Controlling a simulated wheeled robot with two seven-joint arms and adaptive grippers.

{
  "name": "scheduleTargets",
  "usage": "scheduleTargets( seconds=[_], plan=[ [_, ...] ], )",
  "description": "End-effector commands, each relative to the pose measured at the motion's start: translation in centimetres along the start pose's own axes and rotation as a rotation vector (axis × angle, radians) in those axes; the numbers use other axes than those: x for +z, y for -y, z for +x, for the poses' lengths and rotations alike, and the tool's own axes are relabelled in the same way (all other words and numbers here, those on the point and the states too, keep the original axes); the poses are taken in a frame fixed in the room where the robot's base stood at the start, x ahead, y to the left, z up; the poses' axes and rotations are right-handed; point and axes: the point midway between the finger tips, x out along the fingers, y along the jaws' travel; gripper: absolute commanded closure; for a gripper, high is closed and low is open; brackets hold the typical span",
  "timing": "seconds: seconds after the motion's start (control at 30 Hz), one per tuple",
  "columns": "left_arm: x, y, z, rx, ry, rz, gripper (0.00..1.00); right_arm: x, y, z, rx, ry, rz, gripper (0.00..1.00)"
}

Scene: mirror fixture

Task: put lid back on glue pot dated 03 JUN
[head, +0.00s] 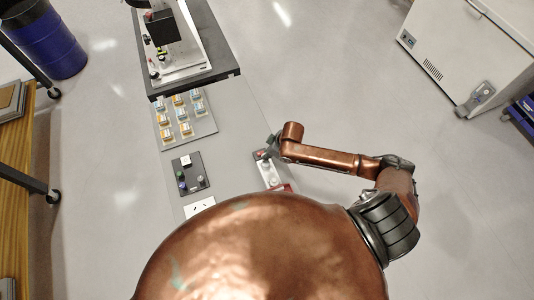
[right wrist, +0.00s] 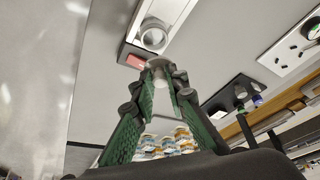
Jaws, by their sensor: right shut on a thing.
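My right gripper (right wrist: 160,72) is shut on a small pale, rounded piece (right wrist: 157,66), which looks like a lid; the fingers hide part of it. In the head view this gripper (head: 271,147) is small, over the far end of a narrow tray (head: 260,156). In the right wrist view a pale round pot-like thing (right wrist: 153,37) stands in the tray, beyond the fingertips and apart from the held piece. A red patch (right wrist: 134,61) lies beside it. No date is readable, so I cannot tell which pot is 03 JUN. My left gripper is not in view.
A dark board (head: 199,180) with small green- and blue-capped items lies left of the tray. A white plate with dark slots (head: 200,206) is nearer. Several small boxes (head: 181,116) stand on a grey panel, below a dark-edged stand (head: 205,83). The bench between them is clear.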

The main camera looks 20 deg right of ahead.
Motion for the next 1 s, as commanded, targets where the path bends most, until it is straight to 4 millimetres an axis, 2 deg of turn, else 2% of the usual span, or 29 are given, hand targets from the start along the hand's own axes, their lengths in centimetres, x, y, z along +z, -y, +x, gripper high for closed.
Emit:
scheduleTargets(
  seconds=[0.43, 0.7, 1.0],
  plan=[
    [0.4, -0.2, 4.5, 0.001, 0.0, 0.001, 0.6, 1.4, -0.1, 3.4, 0.002, 0.001, 0.0, 0.96],
    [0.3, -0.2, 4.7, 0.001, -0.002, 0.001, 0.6, 2.0, -0.1, 4.9, 0.001, 0.0, 0.002, 0.96],
    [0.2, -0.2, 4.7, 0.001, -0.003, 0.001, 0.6, 2.1, 0.0, 5.1, 0.001, 0.0, 0.001, 0.96]
  ],
)
